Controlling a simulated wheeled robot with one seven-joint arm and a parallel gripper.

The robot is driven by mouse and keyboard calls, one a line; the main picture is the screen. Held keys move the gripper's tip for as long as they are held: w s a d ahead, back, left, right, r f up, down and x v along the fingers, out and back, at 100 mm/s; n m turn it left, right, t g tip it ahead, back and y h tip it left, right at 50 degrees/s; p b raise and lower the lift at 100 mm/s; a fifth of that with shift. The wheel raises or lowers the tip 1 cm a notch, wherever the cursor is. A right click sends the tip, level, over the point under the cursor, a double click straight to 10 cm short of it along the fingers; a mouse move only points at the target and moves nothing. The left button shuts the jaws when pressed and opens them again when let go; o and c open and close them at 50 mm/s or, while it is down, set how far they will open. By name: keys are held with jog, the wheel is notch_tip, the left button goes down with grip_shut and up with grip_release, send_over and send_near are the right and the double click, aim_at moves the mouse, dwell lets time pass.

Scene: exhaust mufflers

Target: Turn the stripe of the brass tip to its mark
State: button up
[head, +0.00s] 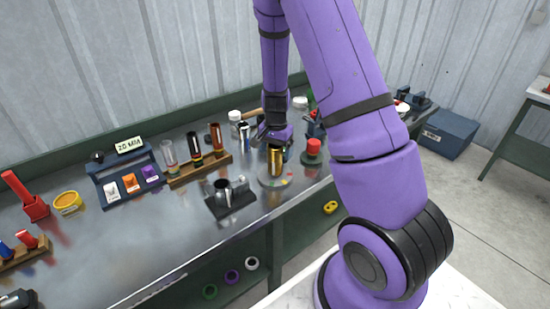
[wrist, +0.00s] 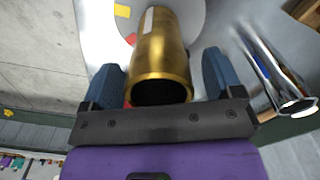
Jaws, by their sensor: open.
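The brass tip (head: 275,164) stands upright on a round grey plate (head: 268,183) with small coloured marks near the front of the bench. In the wrist view the brass tip (wrist: 160,60) lies between the two blue fingers of my gripper (wrist: 160,72), with a gap visible on each side. My gripper is open and in the head view it is above the tip. A white stripe (wrist: 148,20) shows on the tip's side. A yellow mark (wrist: 122,11) and a red mark (wrist: 131,38) show on the plate (wrist: 190,18) beside it. The tip's far side is hidden.
A chrome tube (wrist: 275,70) stands close by in the wrist view. In the head view, a dark fixture (head: 230,198) is left of the plate, and a wooden rack (head: 200,168) with tubes is behind it. A red-topped piece (head: 313,147) stands to the right.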

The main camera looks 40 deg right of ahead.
notch_tip(320, 180, up, 11)
jog(key=shift+f, duration=0.15)
dwell(0.4)
jog(key=shift+s+a+r, duration=0.1)
jog(key=shift+a+r, duration=0.1)
jog(key=shift+r, duration=0.2)
jog(key=s+a+r+n+t+y, duration=0.1)
jog(key=s+a+r+n, duration=0.3)
jog(key=r, duration=0.4)
jog(key=s+a+r+n+t, duration=0.2)
jog(key=s+a+r, duration=0.2)
jog(key=s+r, duration=0.3)
jog(key=s+a+r+n+t, duration=0.1)
jog(key=s+a+r+n, duration=0.1)
jog(key=s, duration=0.5)
jog(key=s+a+r+n+t+h, duration=0.1)
jog(key=s+a+r+n, duration=0.2)
jog(key=s, duration=0.5)
notch_tip(320, 180, up, 3)
jog(key=shift+s+f+n, duration=0.15)
jog(key=shift+s+n, duration=0.1)
jog(key=shift+n, duration=0.35)
